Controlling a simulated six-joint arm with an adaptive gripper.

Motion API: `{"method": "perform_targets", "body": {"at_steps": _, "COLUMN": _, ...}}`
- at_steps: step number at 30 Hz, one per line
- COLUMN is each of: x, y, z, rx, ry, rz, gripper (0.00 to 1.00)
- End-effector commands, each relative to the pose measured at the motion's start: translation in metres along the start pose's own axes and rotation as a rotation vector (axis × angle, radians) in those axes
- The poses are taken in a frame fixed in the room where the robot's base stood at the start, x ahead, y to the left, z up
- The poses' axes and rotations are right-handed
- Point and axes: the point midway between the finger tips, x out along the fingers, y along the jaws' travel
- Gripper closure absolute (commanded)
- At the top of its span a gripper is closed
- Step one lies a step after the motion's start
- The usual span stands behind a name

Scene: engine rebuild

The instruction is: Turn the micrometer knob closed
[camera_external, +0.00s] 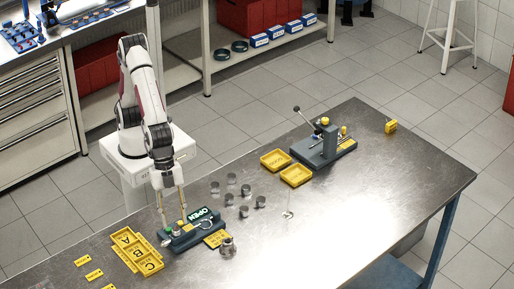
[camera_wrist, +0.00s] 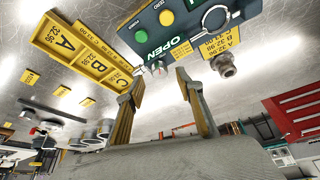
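The micrometer station (camera_external: 190,236) is a dark teal block on the steel table, with a lit display reading OPEN (camera_external: 202,213). In the wrist view the station (camera_wrist: 182,48) shows at the top, with green and yellow buttons and a round grey micrometer frame (camera_wrist: 215,18). A small grey cylindrical part (camera_wrist: 160,68) at its edge may be the knob; I cannot be sure. My gripper (camera_external: 173,214) points down at the station's back-left part. In the wrist view my gripper (camera_wrist: 160,78) has its two fingers wide apart with nothing between them. Contact with the station cannot be told.
A yellow A/B/C tray (camera_external: 136,252) lies left of the station. A yellow label plate (camera_external: 217,239) and a metal fitting (camera_external: 228,248) are at its right. Several metal cylinders (camera_external: 244,211) stand behind. A lever press (camera_external: 325,147) and yellow trays (camera_external: 296,175) are farther right. The table's right half is mostly clear.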

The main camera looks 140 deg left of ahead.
Motion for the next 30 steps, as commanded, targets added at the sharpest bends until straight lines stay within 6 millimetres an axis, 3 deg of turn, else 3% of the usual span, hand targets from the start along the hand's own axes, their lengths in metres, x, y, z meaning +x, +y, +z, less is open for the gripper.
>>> {"method": "perform_targets", "body": {"at_steps": 9, "x": 0.026, "y": 0.0, "z": 0.0, "rx": 0.0, "ry": 0.0, "rz": 0.0, "gripper": 0.63}}
{"method": "perform_targets", "body": {"at_steps": 21, "x": 0.03, "y": 0.0, "z": 0.0, "rx": 0.0, "ry": 0.001, "rz": 0.0, "gripper": 0.63}}
{"method": "perform_targets", "body": {"at_steps": 26, "x": 0.029, "y": 0.0, "z": 0.0, "rx": 0.0, "ry": 0.001, "rz": 0.0, "gripper": 1.0}}
{"method": "perform_targets", "body": {"at_steps": 30, "x": 0.029, "y": 0.0, "z": 0.0, "rx": 0.0, "ry": 0.001, "rz": 0.0, "gripper": 1.0}}
